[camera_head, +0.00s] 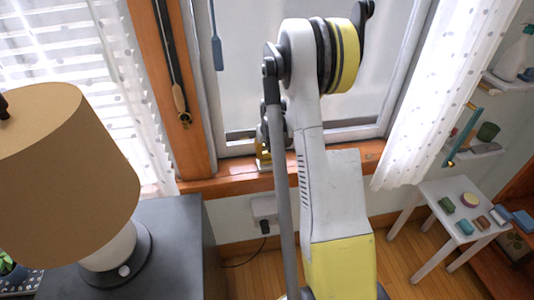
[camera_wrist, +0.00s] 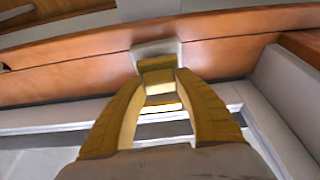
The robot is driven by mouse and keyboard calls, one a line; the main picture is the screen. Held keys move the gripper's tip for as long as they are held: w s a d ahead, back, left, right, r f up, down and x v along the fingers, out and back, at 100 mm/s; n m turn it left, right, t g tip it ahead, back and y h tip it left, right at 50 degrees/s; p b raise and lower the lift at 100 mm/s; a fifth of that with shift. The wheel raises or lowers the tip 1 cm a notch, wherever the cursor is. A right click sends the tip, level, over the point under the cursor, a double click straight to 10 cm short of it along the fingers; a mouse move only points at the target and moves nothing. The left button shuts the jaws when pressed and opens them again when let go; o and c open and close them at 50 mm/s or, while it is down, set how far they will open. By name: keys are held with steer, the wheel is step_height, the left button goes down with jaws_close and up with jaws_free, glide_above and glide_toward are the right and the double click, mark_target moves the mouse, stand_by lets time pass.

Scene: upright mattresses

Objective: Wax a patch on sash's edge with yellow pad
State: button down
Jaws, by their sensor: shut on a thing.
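My gripper (camera_wrist: 157,76) is shut in the wrist view, its two olive-yellow fingers closing on a small block at their tips. The block shows a yellowish face, which I take for the yellow pad (camera_wrist: 156,64), with a pale grey part beyond it. The pad is at the orange wooden sill, but whether it touches cannot be told. The pale window sash (camera_head: 349,132) stands above the sill in the head view. There my gripper (camera_head: 263,158) is small and partly hidden by my arm at the sash's lower edge. No waxed patch can be made out.
A lamp (camera_head: 65,170) stands on a dark cabinet (camera_head: 170,240) at left. A white curtain (camera_head: 425,100) hangs right of the window. A small white table (camera_head: 430,215) holds several small blocks. A wall outlet (camera_head: 264,207) with a plug is below the sill (camera_head: 235,178).

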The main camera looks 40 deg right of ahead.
steer(key=shift+f+b, duration=0.4)
steer(key=shift+f, duration=0.15)
steer(key=shift+r, duration=0.2)
stand_by(0.7)
steer(key=shift+r+p, duration=2.1)
steer(key=shift+r, duration=1.3)
steer(key=shift+f, duration=0.15)
step_height(320, 180, down, 6)
steer(key=b, duration=0.5)
steer(key=shift+f+b, duration=0.4)
steer(key=shift+r, duration=0.1)
